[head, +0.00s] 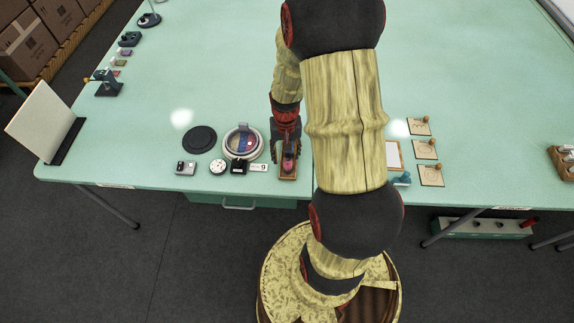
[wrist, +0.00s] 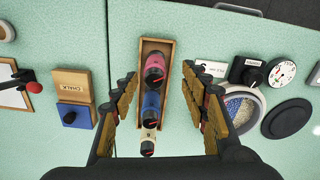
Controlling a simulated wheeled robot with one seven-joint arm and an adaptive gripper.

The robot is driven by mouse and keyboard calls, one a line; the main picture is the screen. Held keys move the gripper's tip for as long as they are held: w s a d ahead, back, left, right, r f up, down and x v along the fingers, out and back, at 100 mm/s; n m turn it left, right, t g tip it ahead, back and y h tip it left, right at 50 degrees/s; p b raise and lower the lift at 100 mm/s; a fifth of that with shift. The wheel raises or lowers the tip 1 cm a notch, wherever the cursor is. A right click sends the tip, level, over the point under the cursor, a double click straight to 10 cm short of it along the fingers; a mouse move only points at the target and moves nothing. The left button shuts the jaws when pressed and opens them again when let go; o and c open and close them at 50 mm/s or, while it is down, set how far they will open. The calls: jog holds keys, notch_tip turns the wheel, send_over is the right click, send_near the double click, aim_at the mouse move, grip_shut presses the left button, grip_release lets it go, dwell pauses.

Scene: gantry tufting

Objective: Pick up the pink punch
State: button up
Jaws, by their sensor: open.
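The pink punch (wrist: 155,69) stands in a narrow wooden tray (wrist: 167,44), at the end farther from my palm in the wrist view. A blue punch (wrist: 151,104) and a cream one (wrist: 148,142) are in line with it, nearer my palm. In the head view the pink punch (head: 288,163) shows in the tray (head: 288,178) at the table's front edge, just below my gripper (head: 286,136). In the wrist view my gripper (wrist: 158,75) is open and empty, its fingers on either side of the tray, with the pink punch between the fingertips. Contact cannot be told.
A chalk box with a blue block (wrist: 74,115) lies left of the tray in the wrist view. On the other side are a label card (wrist: 211,69), a black knob box (wrist: 246,70), a dial (wrist: 281,71) and a round dish (head: 243,142). The table behind is mostly clear.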

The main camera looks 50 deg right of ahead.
aim_at(288, 161)
jog(key=f, duration=0.2)
jog(key=f+b, duration=0.1)
jog(key=f, duration=0.1)
jog(key=shift+s+d+f, duration=0.1)
jog(key=shift+s+d, duration=0.15)
jog(key=shift+d, duration=0.05)
jog(key=shift+w+f, duration=0.1)
jog(key=shift+f, duration=0.4)
jog(key=c, duration=1.1)
grip_shut()
jog(key=shift+r, duration=0.1)
